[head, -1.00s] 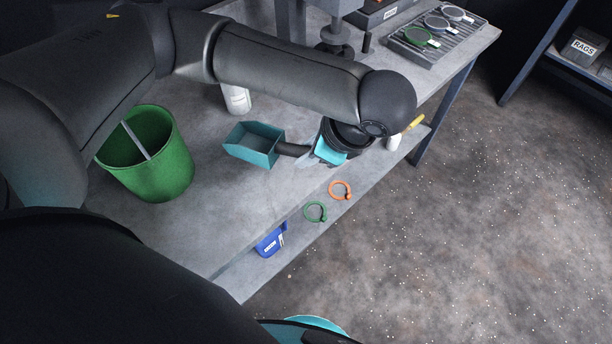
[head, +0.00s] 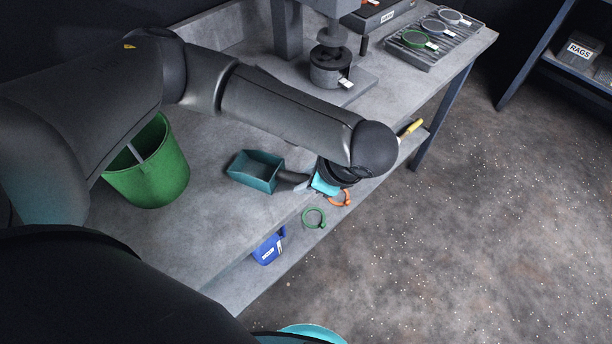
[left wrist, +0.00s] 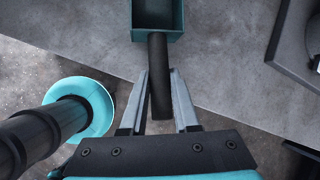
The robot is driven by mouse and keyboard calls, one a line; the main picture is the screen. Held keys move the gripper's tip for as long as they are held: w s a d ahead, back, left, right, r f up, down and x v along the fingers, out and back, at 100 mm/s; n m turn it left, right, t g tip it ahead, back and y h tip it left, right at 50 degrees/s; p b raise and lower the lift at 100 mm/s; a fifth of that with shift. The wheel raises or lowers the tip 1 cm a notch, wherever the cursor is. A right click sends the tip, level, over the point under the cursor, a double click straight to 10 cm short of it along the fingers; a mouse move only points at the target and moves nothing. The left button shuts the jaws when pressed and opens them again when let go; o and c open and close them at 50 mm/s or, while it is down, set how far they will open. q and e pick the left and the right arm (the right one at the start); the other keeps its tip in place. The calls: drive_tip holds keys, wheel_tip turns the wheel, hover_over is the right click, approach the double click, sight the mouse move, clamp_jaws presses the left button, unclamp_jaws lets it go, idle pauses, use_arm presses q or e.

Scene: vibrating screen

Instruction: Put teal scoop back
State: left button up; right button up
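The teal scoop (head: 254,173) sits at the bench's front edge, its open tray facing up. In the left wrist view the teal scoop (left wrist: 157,14) is at the top, with its dark handle (left wrist: 158,60) pointing back toward me past the bench edge. My left gripper (head: 298,183) is at the handle. In the left wrist view its two grey fingers stand on either side of the handle, with narrow gaps showing, so it looks open around it. My right gripper is not in view.
A green bucket (head: 158,185) stands left of the scoop on the grey bench (head: 215,215). A green ring (head: 314,218), an orange ring (head: 345,199) and a blue container (head: 268,250) are along the front. A rack of sieves (head: 435,42) is at the far right.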

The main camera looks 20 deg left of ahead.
use_arm(q)
drive_tip(key=o, duration=0.4)
drive_tip(key=shift+o, duration=0.2)
drive_tip(key=shift+r, duration=0.2)
drive_tip(key=p+v, duration=0.3)
drive_tip(key=v, duration=0.9)
drive_tip(key=shift+p, duration=0.4)
